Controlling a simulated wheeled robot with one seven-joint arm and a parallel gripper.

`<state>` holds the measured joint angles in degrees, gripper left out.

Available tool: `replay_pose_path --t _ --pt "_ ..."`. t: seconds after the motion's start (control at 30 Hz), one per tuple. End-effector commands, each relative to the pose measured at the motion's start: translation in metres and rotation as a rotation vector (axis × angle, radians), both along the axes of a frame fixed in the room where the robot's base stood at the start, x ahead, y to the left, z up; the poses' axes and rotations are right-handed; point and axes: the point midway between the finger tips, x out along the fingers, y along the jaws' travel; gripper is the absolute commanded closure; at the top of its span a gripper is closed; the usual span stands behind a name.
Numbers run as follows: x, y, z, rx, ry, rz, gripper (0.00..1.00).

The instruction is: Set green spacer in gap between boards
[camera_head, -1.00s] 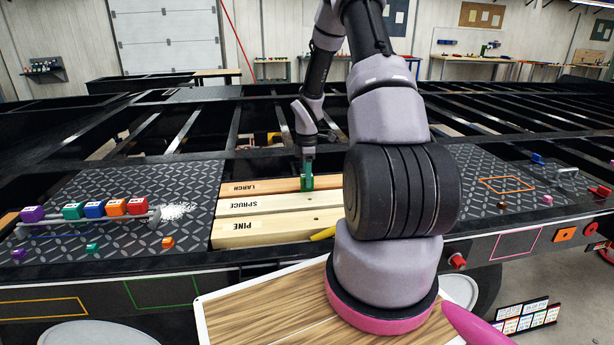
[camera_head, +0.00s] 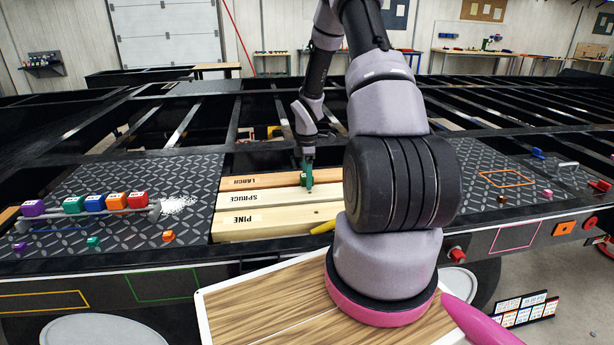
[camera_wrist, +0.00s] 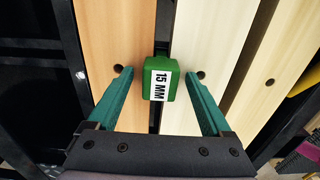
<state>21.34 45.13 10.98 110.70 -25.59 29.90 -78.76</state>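The green spacer (camera_wrist: 161,78), marked "15 MM", is in the gap between the orange-toned LARCH board (camera_wrist: 112,40) and the pale SPRUCE board (camera_wrist: 205,40). How deep it sits is hard to tell. My gripper (camera_wrist: 158,73) is open, with one green finger on each side of the spacer and a visible space between each finger and it. In the head view my gripper (camera_head: 308,174) is low over the LARCH board (camera_head: 270,181) and SPRUCE board (camera_head: 270,199); the spacer is hard to separate from the green fingers there.
The PINE board (camera_head: 275,221) lies in front, with a yellow object (camera_head: 322,228) at its right. Several coloured blocks (camera_head: 96,204) stand in a row on the left plate. The right plate (camera_head: 480,185) holds small parts. Open black frame beams lie behind.

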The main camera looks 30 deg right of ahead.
Motion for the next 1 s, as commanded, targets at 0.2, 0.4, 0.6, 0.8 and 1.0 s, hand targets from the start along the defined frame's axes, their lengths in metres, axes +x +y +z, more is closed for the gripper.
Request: replay_pose_path --t 0.2,0.4,0.6,0.8,1.0 --pt "0.000 0.000 0.000 0.000 0.000 0.000 0.16" --pt "0.001 -0.001 0.010 -0.001 -0.002 -0.001 0.16" --pt "0.001 -0.001 0.048 -0.001 -0.005 -0.002 0.16" --pt "0.000 -0.001 0.086 -0.001 -0.003 -0.001 0.16" --pt "0.000 0.000 0.105 0.000 -0.001 0.000 0.16"
